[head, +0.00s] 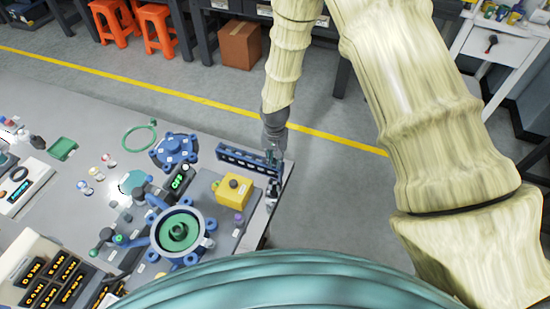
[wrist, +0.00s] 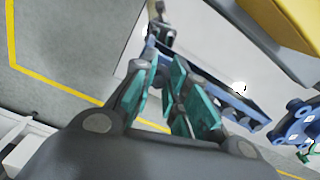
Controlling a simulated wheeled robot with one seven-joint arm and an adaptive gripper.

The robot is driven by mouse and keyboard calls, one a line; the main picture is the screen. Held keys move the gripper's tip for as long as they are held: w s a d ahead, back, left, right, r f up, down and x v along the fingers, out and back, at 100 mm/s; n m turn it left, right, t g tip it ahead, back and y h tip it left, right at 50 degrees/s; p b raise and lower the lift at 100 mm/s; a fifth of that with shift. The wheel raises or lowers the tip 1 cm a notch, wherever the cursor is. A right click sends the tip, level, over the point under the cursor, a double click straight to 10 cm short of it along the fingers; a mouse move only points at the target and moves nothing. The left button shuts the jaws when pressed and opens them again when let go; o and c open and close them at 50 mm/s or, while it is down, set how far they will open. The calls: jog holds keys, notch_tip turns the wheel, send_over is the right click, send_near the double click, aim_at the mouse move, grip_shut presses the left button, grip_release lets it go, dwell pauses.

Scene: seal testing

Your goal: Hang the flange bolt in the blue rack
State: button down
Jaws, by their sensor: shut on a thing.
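The blue rack (head: 247,160) is a long, slotted blue bar near the right edge of the table, beside my gripper (head: 275,158). In the wrist view the rack (wrist: 222,92) runs diagonally just beyond my gripper (wrist: 163,72).
A yellow block (head: 233,191) stands close to the rack on a grey base. A blue flanged housing (head: 175,150) and a round blue fixture with a green centre (head: 180,232) stand to the left. The table's right edge is close, with open floor beyond.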

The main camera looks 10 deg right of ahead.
jog(key=shift+f, duration=0.3)
jog(key=c, duration=1.3)
grip_release()
jog(key=shift+c, duration=0.2)
jog(key=shift+r+p, duration=1.35)
jog(key=shift+r, duration=1.15)
